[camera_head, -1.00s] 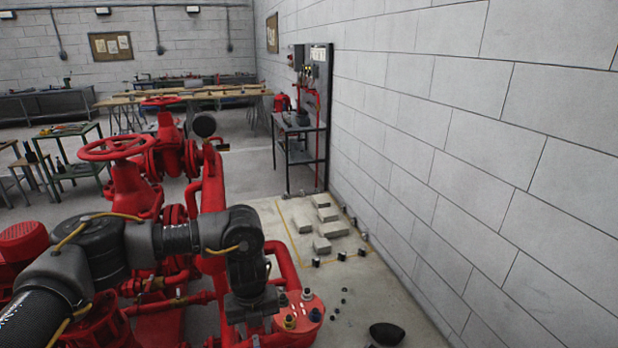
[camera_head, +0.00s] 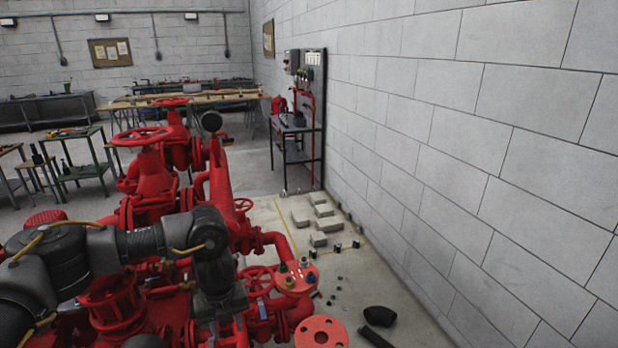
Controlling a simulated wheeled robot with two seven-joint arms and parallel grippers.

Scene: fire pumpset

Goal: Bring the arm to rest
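My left arm (camera_head: 140,243) comes in from the left, dark grey with yellow cables. It reaches over the red pumpset (camera_head: 155,185) and bends down at the wrist. My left gripper (camera_head: 222,318) hangs at its end, pointing down, in front of red pipework and a small red handwheel (camera_head: 257,280). Its fingertips cannot be made out, so I cannot tell whether it is open or whether it touches anything. My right gripper is not in view.
A red flange (camera_head: 296,279) with several studs stands right of my gripper. Another red flange (camera_head: 321,332) is at the bottom edge. A black elbow (camera_head: 379,316) and small parts lie on the floor. Grey blocks (camera_head: 318,225) lie near the block wall (camera_head: 480,150). A workbench (camera_head: 298,150) stands behind.

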